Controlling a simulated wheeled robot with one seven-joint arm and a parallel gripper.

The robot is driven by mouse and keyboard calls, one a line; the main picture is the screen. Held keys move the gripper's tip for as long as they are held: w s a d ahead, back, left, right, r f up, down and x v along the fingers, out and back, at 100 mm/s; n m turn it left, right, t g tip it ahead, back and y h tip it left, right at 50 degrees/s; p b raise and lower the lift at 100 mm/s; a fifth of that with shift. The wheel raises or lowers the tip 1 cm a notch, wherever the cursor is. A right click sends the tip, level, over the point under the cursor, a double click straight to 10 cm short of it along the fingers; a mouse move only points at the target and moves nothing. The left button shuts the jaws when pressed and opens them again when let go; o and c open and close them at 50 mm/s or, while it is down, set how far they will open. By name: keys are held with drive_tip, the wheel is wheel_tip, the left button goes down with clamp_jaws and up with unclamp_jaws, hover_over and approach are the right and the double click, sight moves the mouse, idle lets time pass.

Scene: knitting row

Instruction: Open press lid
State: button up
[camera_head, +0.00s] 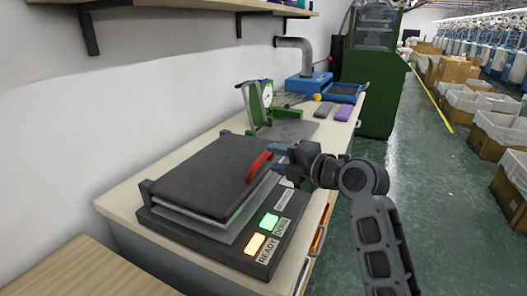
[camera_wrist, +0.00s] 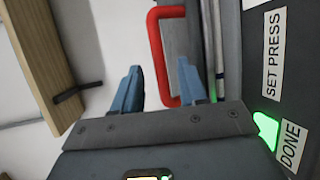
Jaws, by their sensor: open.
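The press (camera_head: 190,228) sits on the bench with its dark flat lid (camera_head: 215,172) lying down over grey and pale layers. A red handle (camera_head: 259,166) stands on the lid's right edge. My gripper (camera_head: 279,160) is open at the handle's far end. In the wrist view the red handle (camera_wrist: 155,50) shows between the two blue fingers of my gripper (camera_wrist: 159,66), with one finger near each side. Whether a finger touches the handle I cannot tell.
The press's front panel has a lit green DONE button (camera_head: 269,221) and a lit orange READY button (camera_head: 255,244). A green dial scale (camera_head: 262,103) stands behind the press. A wall shelf (camera_head: 170,5) hangs above at the left. The aisle floor (camera_head: 425,190) at the right is clear.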

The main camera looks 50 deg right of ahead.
sight(268, 156)
drive_tip(key=x, duration=0.6)
drive_tip(key=shift+w+p, duration=0.35)
drive_tip(key=shift+p, duration=0.05)
drive_tip(key=shift+c, duration=0.2)
clamp_jaws()
